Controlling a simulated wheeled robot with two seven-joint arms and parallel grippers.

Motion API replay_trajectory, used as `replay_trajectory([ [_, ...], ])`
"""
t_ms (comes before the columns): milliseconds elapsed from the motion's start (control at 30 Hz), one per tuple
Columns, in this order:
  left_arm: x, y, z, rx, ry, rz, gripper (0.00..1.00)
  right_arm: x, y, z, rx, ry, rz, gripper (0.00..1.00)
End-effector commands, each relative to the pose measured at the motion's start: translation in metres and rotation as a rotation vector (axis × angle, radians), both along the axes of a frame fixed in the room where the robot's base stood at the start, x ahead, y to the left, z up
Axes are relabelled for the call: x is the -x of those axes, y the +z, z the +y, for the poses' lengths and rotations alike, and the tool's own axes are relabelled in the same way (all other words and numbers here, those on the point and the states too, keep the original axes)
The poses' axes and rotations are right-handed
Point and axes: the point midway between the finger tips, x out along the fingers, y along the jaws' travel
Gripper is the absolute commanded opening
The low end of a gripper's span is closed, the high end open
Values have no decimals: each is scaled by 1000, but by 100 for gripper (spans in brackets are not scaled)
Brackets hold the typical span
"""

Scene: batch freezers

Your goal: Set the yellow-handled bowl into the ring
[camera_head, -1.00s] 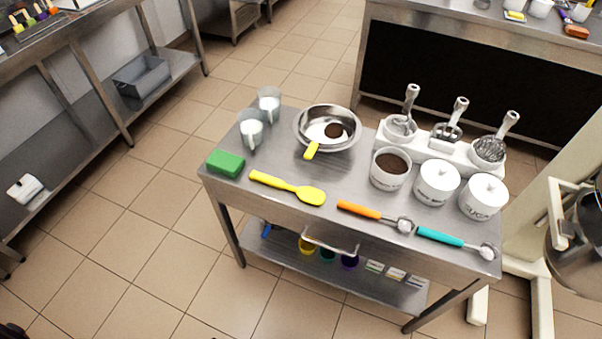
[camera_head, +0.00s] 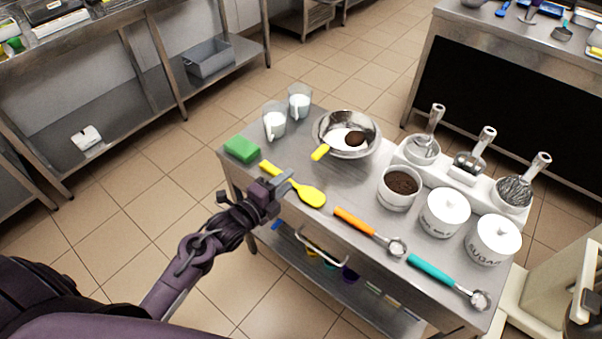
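The steel bowl (camera_head: 369,148) with a short yellow handle (camera_head: 320,153) stands upright at the back of the steel table. It holds something white and something dark brown. The handle points toward the front left. My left gripper (camera_head: 284,187) is over the table's front left edge, by the yellow spatula. It looks open and empty, apart from the bowl and to the front left of its handle. My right gripper is not in view. I cannot make out the ring; a cream machine (camera_head: 545,275) stands at the right edge, partly cut off.
Two glass cups (camera_head: 275,126) and a green sponge (camera_head: 241,149) are left of the bowl. The yellow spatula (camera_head: 309,196), orange scoop (camera_head: 357,222) and teal scoop (camera_head: 436,270) lie along the front. White pots (camera_head: 447,213) and a utensil holder (camera_head: 462,176) fill the right side.

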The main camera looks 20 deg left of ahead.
Motion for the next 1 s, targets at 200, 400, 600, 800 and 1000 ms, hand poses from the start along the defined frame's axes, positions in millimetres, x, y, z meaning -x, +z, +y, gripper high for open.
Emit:
replay_trajectory([
  [200,-19,-5,-7,3,1,-2,33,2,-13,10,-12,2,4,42],
  [400,-41,-9,-15,3,1,0,33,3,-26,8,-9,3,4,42],
  [600,-64,-12,-23,4,3,2,33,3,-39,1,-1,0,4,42],
  [800,-86,-15,-31,3,1,0,33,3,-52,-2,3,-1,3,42],
  [1000,-108,-18,-39,2,1,1,33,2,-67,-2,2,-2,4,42],
])
